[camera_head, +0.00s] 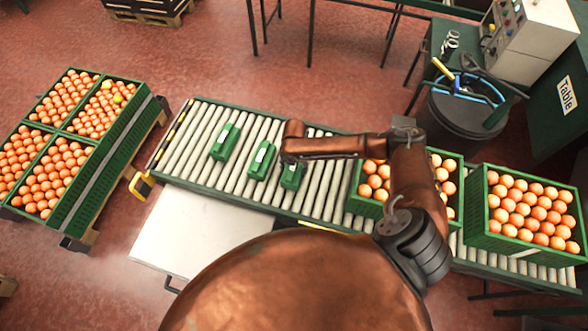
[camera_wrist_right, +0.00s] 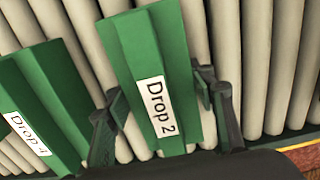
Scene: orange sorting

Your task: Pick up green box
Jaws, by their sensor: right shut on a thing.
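Three green boxes stand on the roller conveyor (camera_head: 330,200) in the head view: a left one (camera_head: 225,143), a middle one (camera_head: 262,160) and a right one (camera_head: 291,181). My right gripper (camera_wrist_right: 163,112) is at the right box, marked "Drop 2" (camera_wrist_right: 150,45) in the wrist view, with one finger on each side and shut on it. My right arm partly covers this box in the head view. Another green box (camera_wrist_right: 38,85), with a label that looks like "Drop 4", lies to its left in the wrist view. My left gripper is not in view.
Two green crates of oranges stand on the conveyor at the right, one partly behind my arm and one farther right (camera_head: 525,243). More orange-filled crates (camera_head: 88,180) stand on a pallet at the left. A dark bin (camera_head: 462,118) stands behind the conveyor.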

